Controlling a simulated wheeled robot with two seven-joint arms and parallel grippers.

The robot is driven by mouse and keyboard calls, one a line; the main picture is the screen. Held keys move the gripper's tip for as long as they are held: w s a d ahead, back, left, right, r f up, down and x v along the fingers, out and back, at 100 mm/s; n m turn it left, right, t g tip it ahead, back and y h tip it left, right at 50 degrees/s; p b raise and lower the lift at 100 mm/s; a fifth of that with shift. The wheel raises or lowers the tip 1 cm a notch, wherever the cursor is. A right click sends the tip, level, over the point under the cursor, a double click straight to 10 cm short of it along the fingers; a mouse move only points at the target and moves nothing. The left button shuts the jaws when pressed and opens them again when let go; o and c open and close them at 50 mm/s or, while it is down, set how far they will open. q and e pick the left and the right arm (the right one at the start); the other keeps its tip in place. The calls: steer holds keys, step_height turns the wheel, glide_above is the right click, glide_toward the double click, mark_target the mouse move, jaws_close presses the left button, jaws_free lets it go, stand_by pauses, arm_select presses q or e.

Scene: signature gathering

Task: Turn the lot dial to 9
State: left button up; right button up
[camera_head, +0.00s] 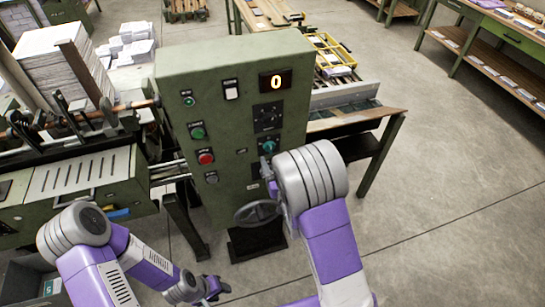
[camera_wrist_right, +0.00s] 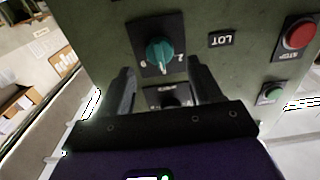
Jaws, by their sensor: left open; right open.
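The lot dial is a teal knob (camera_head: 268,147) on the front of a green control cabinet (camera_head: 225,75). In the right wrist view the knob (camera_wrist_right: 159,52) sits on a black plate, with an upside-down LOT label (camera_wrist_right: 227,40) beside it. Small numerals flank the knob; its white pointer mark faces down in that view. My right gripper (camera_wrist_right: 160,66) is open, its two fingers either side of the knob's line and seemingly short of it. In the head view my right wrist mostly hides this gripper. My left gripper (camera_head: 213,288) is open and empty, low in front of the cabinet.
A lit display (camera_head: 275,81) on the cabinet reads 0. A black selector (camera_head: 267,118) sits above the knob, a handwheel (camera_head: 258,213) below. Green (camera_head: 197,132) and red (camera_head: 206,158) buttons are to the left. Open floor lies to the right.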

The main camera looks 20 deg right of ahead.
mark_target(272, 150)
steer(key=shift+w, duration=1.9)
steer(key=c, duration=1)
steer(key=shift+m+b, duration=0.6)
steer(key=shift+b, duration=0.15)
steer(key=m+b, duration=0.4)
steer(key=b, duration=0.2)
steer(key=m+b, duration=0.5)
steer(key=b, duration=0.1)
steer(key=shift+d+f+b, duration=0.15)
steer(key=shift+b, duration=0.25)
steer(key=shift+m+b, duration=1)
steer(key=shift+b, duration=0.25)
